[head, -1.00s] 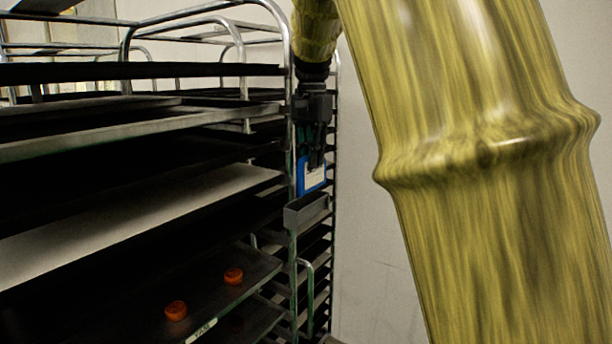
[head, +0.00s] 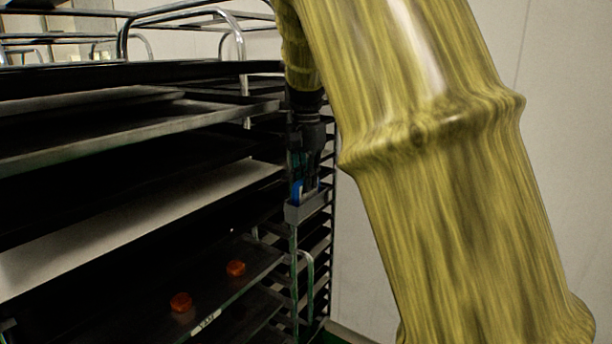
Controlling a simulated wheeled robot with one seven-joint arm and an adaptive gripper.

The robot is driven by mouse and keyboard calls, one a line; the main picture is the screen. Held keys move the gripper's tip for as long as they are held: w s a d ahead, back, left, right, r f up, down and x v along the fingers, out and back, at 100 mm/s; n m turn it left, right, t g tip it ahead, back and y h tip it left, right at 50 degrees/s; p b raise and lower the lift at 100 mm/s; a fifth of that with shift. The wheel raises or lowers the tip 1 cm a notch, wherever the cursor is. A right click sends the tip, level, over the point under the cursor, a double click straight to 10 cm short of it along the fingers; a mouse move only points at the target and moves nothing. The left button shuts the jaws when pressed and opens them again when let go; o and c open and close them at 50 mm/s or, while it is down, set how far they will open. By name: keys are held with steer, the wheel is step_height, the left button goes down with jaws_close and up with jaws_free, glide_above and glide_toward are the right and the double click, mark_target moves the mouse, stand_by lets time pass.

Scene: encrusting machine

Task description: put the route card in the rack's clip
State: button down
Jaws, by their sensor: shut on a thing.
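The route card (head: 298,190) is a small blue-edged card, mostly hidden by my gripper and the clip. My gripper (head: 305,180) points down and is shut on the card. The rack's clip (head: 306,208) is a grey open-topped holder on the rack's front upright. The card's lower part is behind the clip's front wall, so it appears to be inside the clip; how deep it reaches is hidden. My gripper's fingertips are just above the clip's rim.
The metal rack (head: 230,40) fills the left side with several dark trays. Two orange pieces (head: 236,268) lie on a lower tray (head: 262,262) with a label. A curved handle (head: 309,275) stands below the clip. A plain wall is at the right.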

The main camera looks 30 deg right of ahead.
steer(key=c, duration=1.5)
jaws_free()
steer(key=shift+f, duration=0.1)
step_height(320, 180, up, 12)
steer(key=b, duration=0.4)
